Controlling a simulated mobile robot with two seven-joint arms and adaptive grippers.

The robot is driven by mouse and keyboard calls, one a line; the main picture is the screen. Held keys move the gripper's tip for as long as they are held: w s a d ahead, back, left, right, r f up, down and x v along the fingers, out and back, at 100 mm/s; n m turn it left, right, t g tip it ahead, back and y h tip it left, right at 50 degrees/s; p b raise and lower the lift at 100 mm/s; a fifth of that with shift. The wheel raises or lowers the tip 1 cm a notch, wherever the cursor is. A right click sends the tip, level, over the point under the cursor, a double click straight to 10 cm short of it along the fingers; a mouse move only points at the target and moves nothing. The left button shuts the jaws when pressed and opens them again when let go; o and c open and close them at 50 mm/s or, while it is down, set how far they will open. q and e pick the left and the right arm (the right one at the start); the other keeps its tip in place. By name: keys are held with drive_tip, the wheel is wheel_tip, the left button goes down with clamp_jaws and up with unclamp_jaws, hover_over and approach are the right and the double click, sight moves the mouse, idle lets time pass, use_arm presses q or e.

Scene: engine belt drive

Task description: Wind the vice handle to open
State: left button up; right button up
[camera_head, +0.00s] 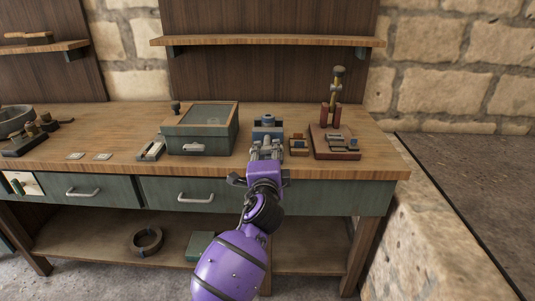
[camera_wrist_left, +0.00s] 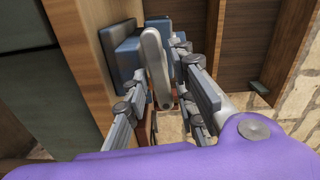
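The blue vice (camera_head: 267,122) is at the front edge of the workbench in the head view, partly hidden behind my left gripper (camera_head: 266,150). In the left wrist view the vice (camera_wrist_left: 126,56) shows its blue body, with a pale grey bar-shaped handle (camera_wrist_left: 153,52) in front of it. My left gripper (camera_wrist_left: 160,82) has one finger on each side of this handle. The fingers are spread, and gaps show between them and the bar. Whether a finger touches the handle is hard to tell. My right gripper is in neither view.
The workbench (camera_head: 135,125) carries a green glass-topped box (camera_head: 200,128) left of the vice. A small brass-coloured block (camera_head: 298,145) and a red stand with an upright brass tool (camera_head: 334,140) are to its right. Drawers with handles (camera_head: 195,198) are below the top.

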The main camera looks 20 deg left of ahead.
use_arm(q)
clamp_jaws()
